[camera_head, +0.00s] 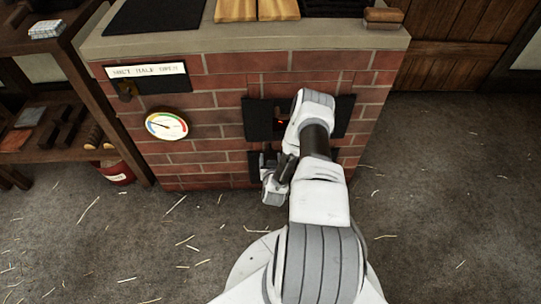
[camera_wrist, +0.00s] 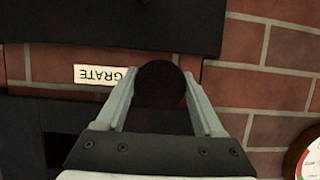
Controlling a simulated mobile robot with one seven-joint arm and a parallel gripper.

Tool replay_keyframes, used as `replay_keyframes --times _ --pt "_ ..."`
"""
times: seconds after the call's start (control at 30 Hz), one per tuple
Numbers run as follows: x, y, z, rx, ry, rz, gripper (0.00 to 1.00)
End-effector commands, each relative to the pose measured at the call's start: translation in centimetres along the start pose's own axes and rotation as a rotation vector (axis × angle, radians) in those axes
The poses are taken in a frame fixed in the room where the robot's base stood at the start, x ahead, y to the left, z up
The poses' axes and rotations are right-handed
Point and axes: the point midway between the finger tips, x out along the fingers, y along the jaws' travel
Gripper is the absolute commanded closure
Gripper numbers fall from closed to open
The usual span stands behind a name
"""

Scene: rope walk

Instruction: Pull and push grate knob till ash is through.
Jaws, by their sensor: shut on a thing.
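The grate knob (camera_wrist: 160,88) is dark and round and sits between my fingers in the wrist view. My gripper (camera_wrist: 160,78) is shut on it. In the head view my gripper (camera_head: 274,172) is low at the front of the brick stove (camera_head: 215,82), mostly beside and under my own arm, and the knob is hidden there. A pale GRATE label (camera_wrist: 104,75) shows upside down beside the knob, partly covered by a finger. A red glow (camera_head: 281,122) shows in the opening above my gripper. I cannot see any ash.
A wooden shelf (camera_head: 75,105) with a red bucket (camera_head: 116,172) stands at left. Straw bits lie on the open floor (camera_head: 440,190).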

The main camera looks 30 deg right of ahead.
Motion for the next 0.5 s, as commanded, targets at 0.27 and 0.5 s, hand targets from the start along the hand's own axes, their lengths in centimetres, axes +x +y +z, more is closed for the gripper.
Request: replay_keyframes --times 0.27,0.5 --pt "0.46 -0.09 -0.43 0.000 0.012 -0.002 1.00" --pt "0.42 -0.07 -0.39 0.000 0.011 -0.001 0.02"
